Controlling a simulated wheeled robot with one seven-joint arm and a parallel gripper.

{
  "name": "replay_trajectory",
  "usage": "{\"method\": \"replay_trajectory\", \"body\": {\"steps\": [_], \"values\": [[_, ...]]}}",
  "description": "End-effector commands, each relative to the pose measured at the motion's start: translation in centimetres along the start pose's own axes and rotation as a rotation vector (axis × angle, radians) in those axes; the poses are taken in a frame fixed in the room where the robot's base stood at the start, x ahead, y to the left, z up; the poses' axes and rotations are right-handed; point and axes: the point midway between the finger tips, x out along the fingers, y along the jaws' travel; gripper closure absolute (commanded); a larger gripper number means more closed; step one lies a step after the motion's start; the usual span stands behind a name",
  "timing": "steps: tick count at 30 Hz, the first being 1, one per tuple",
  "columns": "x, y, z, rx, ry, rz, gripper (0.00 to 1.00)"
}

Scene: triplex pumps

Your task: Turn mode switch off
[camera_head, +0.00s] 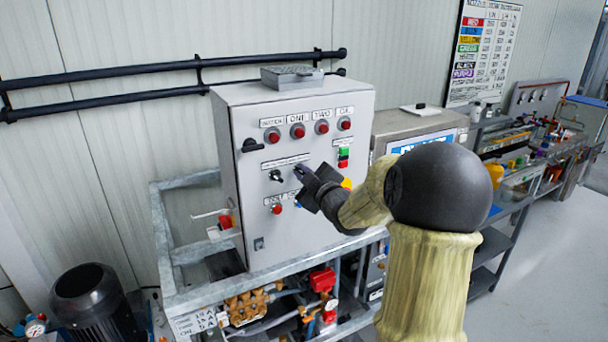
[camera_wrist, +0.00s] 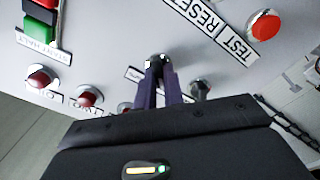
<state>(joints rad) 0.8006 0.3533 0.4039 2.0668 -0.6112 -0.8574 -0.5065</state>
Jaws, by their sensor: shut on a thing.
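The grey control cabinet (camera_head: 250,225) has two black rotary switches in its middle row under a white label strip too small to read. The left switch (camera_head: 277,176) is free, and it also shows in the wrist view (camera_wrist: 200,88). My gripper (camera_head: 301,172) is at the right switch, which it mostly hides in the head view. In the wrist view my gripper's dark fingers (camera_wrist: 160,85) are shut around the black knob of that switch (camera_wrist: 157,61). The knob's pointing direction is hidden by the fingers. I cannot read which switch is the mode switch.
Red lamps (camera_head: 297,132) line the cabinet's top row. A green and red button pair (camera_head: 343,157) sits right of my gripper. A red button (camera_head: 277,208) is below the left switch. A black handle (camera_head: 252,145) sticks out at the upper left.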

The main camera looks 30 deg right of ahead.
Motion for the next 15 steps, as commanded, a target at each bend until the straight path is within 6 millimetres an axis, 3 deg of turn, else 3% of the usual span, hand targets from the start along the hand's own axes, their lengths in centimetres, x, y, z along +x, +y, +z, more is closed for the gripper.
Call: {"method": "replay_trajectory", "body": {"steps": [15], "values": [[-0.04,-0.01,0.07,0.144,-0.002,-0.001,1.00]]}}
